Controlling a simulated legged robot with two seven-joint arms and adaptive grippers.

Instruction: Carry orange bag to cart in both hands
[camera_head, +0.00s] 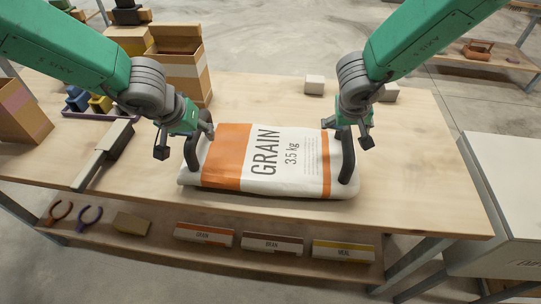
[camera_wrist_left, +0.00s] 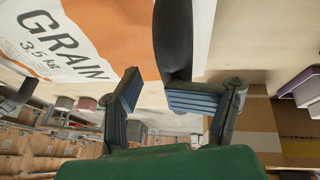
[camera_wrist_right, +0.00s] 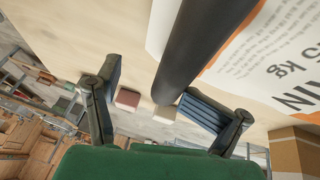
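The orange and white grain bag (camera_head: 285,160) lies flat on the wooden table, with a dark upright handle at each end. My left gripper (camera_head: 185,141) is at the left handle (camera_head: 191,155). In the left wrist view its fingers are spread, with the handle (camera_wrist_left: 173,40) between them, nearer one finger. My right gripper (camera_head: 354,134) is at the right handle (camera_head: 347,160). In the right wrist view its fingers are also spread, and the handle (camera_wrist_right: 195,45) passes between them. I cannot tell whether any finger touches a handle. No clearly recognisable cart shows.
A white boxy unit (camera_head: 505,180) stands right of the table (camera_head: 430,190). Cardboard boxes (camera_head: 182,70) and a long grey tool (camera_head: 104,155) lie left of the bag. Small pale blocks (camera_head: 314,84) sit behind it. A lower shelf (camera_head: 155,250) holds labelled packs.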

